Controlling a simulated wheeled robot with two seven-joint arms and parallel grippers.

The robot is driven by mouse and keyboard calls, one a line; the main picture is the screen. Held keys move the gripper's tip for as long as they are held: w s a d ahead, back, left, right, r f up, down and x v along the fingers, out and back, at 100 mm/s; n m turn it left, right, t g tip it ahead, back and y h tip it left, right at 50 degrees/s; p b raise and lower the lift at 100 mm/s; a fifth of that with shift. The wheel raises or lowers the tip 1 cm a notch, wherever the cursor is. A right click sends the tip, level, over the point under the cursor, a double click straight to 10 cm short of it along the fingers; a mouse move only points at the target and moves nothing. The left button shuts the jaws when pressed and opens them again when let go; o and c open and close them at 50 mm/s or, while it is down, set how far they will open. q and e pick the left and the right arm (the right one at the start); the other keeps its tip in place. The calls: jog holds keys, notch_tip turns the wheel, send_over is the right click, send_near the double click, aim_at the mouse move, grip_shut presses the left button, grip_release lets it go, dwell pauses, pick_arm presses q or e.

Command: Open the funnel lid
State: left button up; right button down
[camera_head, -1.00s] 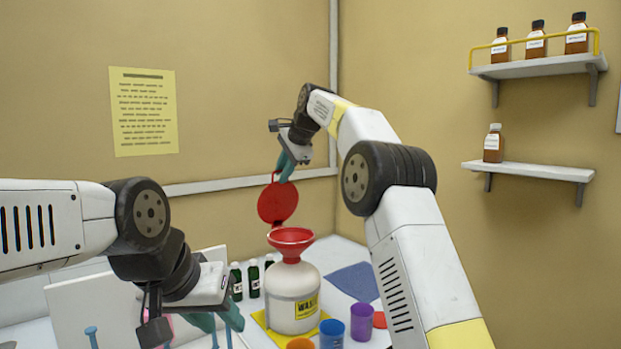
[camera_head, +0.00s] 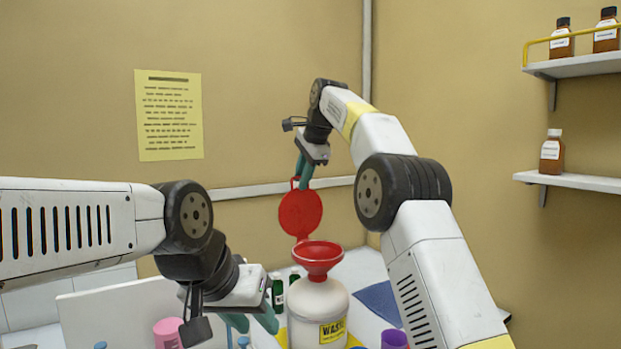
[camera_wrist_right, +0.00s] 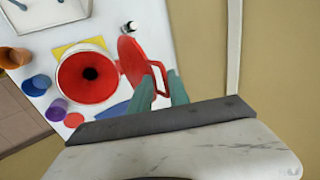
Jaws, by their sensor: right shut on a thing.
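The red funnel (camera_head: 317,256) sits upright in the neck of a white waste jug (camera_head: 318,305). Its round red lid (camera_head: 300,213) stands swung up at the funnel's back left, and the funnel mouth is uncovered. In the right wrist view the open funnel (camera_wrist_right: 88,78) shows its dark hole, with the lid (camera_wrist_right: 130,60) beside it. My right gripper (camera_head: 303,178) is at the lid's top edge, its teal fingers shut on the lid's handle (camera_wrist_right: 158,76). My left gripper (camera_head: 252,322) is low at the left of the jug; its teal fingers look apart, with nothing seen between them.
Dark green bottles (camera_head: 278,294) stand left of the jug. A purple cup (camera_head: 394,339) is at its right and a pink cup (camera_head: 168,332) at the left. A blue mat (camera_head: 380,301) lies behind right. Brown bottles (camera_head: 552,150) stand on wall shelves.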

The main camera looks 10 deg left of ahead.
jog(key=shift+f, duration=0.45)
jog(key=c, duration=1.6)
grip_release()
jog(key=shift+a, duration=0.1)
jog(key=shift+o, duration=0.2)
jog(key=shift+r, duration=0.15)
jog(key=shift+r, duration=0.1)
jog(key=s+d+r, duration=0.4)
jog(key=s+d, duration=0.5)
jog(key=s, duration=0.2)
jog(key=shift+s, duration=0.25)
jog(key=shift+d, duration=0.15)
